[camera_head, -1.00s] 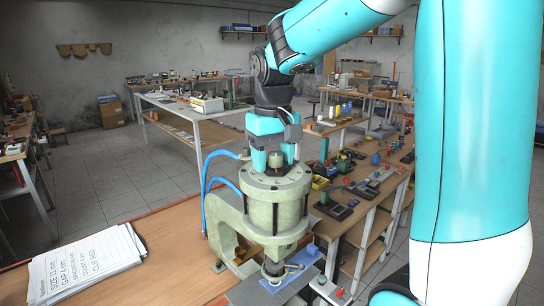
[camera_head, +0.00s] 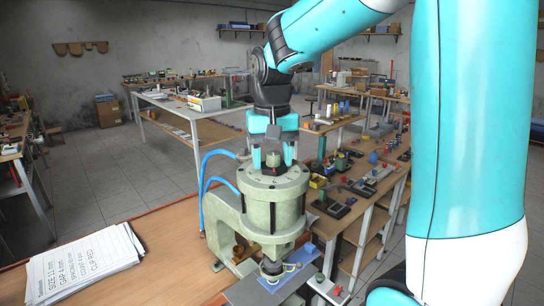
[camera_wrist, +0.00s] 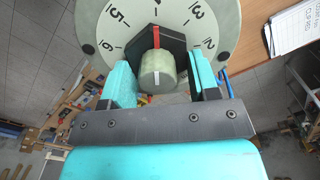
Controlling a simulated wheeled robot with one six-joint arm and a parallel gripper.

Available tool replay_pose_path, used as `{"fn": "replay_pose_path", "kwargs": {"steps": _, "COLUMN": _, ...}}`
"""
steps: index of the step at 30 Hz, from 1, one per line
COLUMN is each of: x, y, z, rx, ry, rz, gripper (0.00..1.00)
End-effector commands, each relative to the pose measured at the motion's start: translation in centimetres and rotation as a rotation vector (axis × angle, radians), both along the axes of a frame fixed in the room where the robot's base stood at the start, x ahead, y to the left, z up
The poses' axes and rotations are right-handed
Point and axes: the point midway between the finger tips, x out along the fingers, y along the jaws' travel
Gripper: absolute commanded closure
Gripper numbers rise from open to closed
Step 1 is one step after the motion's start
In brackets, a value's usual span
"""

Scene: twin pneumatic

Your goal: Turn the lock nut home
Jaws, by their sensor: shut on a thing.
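The press head (camera_head: 275,205) is a pale green cylinder with a numbered dial on its top face. In the wrist view a black hexagonal lock nut (camera_wrist: 175,42) with a red stripe sits on the dial (camera_wrist: 98,18). A pale green round knob (camera_wrist: 157,72) with a white mark rises from the nut's middle. The red stripe and white mark roughly line up. My gripper (camera_wrist: 164,80) has one teal finger on each side and is shut on the nut's flanks. In the head view my gripper (camera_head: 273,155) points down over the press; the nut is mostly hidden there.
The press stands on a wooden bench (camera_head: 170,245) with blue hoses (camera_head: 205,180) at its left. Papers (camera_head: 80,262) lie at the bench's left. A blue plate (camera_head: 290,272) lies under the ram. A side bench with several small items stands to the right.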

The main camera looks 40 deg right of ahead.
Motion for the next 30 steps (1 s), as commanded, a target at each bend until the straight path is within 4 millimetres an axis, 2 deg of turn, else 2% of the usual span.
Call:
{"fn": "replay_pose_path", "kwargs": {"steps": 2, "x": 0.1, "y": -0.1, "z": 0.2, "rx": -0.002, "ry": -0.006, "rz": -0.005, "gripper": 0.68}}
{"fn": "replay_pose_path", "kwargs": {"steps": 3, "x": 0.1, "y": -0.1, "z": 0.2, "rx": -0.002, "ry": -0.006, "rz": -0.005, "gripper": 0.4}}
{"fn": "replay_pose_path", "kwargs": {"steps": 6, "x": 0.1, "y": -0.1, "z": 0.1, "rx": -0.002, "ry": -0.005, "rz": -0.004, "gripper": 0.19}}
{"fn": "replay_pose_path", "kwargs": {"steps": 15, "x": 0.1, "y": 0.0, "z": 0.2, "rx": -0.001, "ry": -0.003, "rz": -0.002, "gripper": 0.19}}
{"fn": "replay_pose_path", "kwargs": {"steps": 19, "x": 0.1, "y": 0.0, "z": 1.2, "rx": -0.002, "ry": -0.005, "rz": -0.001, "gripper": 0.19}}
{"fn": "replay_pose_path", "kwargs": {"steps": 23, "x": 0.1, "y": 0.0, "z": 3.7, "rx": -0.002, "ry": -0.008, "rz": -0.001, "gripper": 0.19}}
{"fn": "replay_pose_path", "kwargs": {"steps": 30, "x": 0.1, "y": -0.1, "z": 9.9, "rx": -0.003, "ry": -0.009, "rz": -0.002, "gripper": 0.19}}
